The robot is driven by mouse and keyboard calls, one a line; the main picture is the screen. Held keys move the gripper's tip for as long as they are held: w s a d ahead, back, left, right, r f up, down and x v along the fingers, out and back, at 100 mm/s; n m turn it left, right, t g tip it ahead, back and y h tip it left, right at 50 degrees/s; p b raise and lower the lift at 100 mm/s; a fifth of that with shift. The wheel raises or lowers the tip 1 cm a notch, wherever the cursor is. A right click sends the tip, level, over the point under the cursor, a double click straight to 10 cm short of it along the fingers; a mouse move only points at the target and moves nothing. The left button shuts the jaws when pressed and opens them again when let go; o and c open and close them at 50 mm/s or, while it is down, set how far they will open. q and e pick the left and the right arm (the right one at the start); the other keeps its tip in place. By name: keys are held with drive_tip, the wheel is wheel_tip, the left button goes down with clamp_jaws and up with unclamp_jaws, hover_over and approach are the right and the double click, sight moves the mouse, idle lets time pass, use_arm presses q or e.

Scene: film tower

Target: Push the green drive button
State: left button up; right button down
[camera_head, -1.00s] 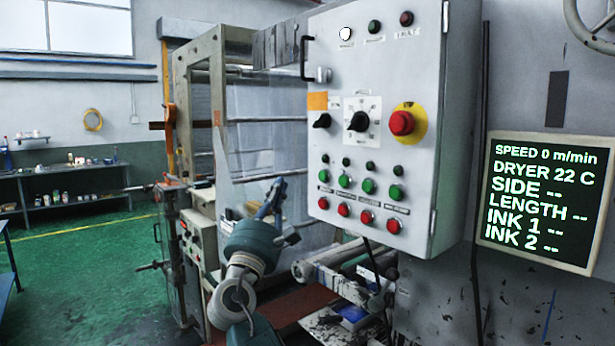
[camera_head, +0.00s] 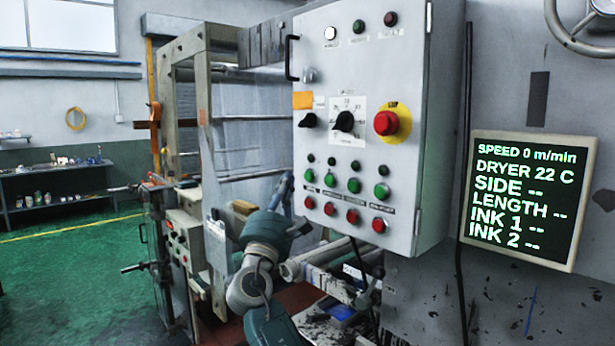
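The grey control panel (camera_head: 335,85) fills the middle of the view. A row of several green buttons crosses its lower part, among them the leftmost one (camera_head: 309,174), a second (camera_head: 331,180), a third (camera_head: 354,185) and the rightmost (camera_head: 382,192). The small labels are too blurred to tell which is drive. My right arm rises from the bottom, and my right gripper (camera_head: 283,188) is just left of the panel's lower left edge, near the leftmost green button. Its fingers are partly hidden and unclear; I see no clear contact with a button. My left gripper is out of view.
Red buttons (camera_head: 351,216) lie below the green ones. A red emergency stop (camera_head: 386,123) on yellow and a black dial (camera_head: 345,121) sit above. A screen (camera_head: 524,200) reading speed 0 hangs at right. Machine rollers (camera_head: 318,252) lie below the panel. Green floor is open at left.

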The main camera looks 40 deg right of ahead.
drive_tip(key=shift+w+d, duration=0.15)
drive_tip(key=shift+d, duration=1.2)
idle(0.5)
drive_tip(key=shift+d, duration=0.45)
drive_tip(key=shift+d, duration=0.45)
idle(0.6)
idle(0.3)
drive_tip(key=shift+a, duration=0.85)
drive_tip(key=shift+a, duration=0.1)
drive_tip(key=a, duration=0.4)
drive_tip(key=shift+s+a, duration=0.25)
drive_tip(key=shift+a, duration=0.15)
